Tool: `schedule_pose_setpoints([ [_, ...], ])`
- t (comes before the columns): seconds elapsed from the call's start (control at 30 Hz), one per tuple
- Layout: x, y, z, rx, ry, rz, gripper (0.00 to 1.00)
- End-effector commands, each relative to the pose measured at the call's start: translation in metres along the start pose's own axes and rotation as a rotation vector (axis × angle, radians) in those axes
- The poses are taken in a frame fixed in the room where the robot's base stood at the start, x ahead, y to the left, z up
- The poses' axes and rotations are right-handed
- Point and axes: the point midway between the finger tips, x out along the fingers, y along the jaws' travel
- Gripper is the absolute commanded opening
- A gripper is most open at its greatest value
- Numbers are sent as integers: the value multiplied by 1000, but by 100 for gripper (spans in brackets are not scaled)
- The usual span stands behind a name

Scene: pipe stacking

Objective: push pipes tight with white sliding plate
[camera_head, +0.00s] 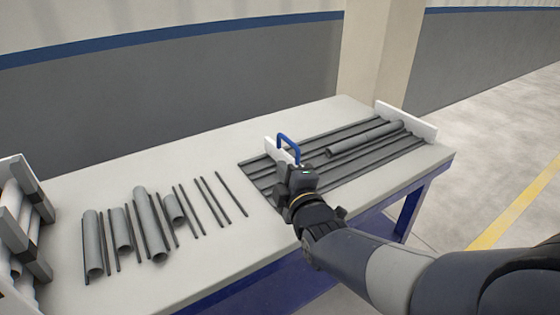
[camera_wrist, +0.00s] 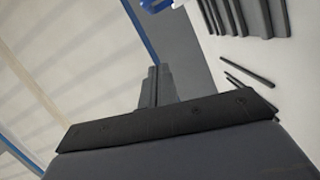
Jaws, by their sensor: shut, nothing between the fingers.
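The white sliding plate (camera_head: 279,153) with a blue handle (camera_head: 289,142) stands upright near the left end of the grooved dark rack (camera_head: 262,174) on the table. Grey pipes (camera_head: 365,138) lie end to end in a groove toward the rack's right end, short of the fixed white end plate (camera_head: 407,120). My gripper (camera_head: 300,172) is in front of the sliding plate in the head view; whether it touches the plate I cannot tell. In the wrist view my gripper (camera_wrist: 155,85) is shut and empty, with a bit of blue handle (camera_wrist: 155,4) at the top.
Several loose grey pipes (camera_head: 92,245) and thin dark rods (camera_head: 232,194) lie on the left of the table (camera_head: 215,255). A white rack (camera_head: 22,215) holding pipes stands at the far left. A wall (camera_head: 170,90) runs behind the table.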

Motion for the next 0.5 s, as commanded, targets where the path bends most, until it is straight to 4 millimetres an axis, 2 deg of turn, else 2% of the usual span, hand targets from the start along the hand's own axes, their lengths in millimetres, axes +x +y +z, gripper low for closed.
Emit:
schedule_pose_setpoints([
  [0.17, 16, 0, 0, -2, 1, 1, 0],
  [0.5, 80, -2, 0, 0, 0, 1, 0],
])
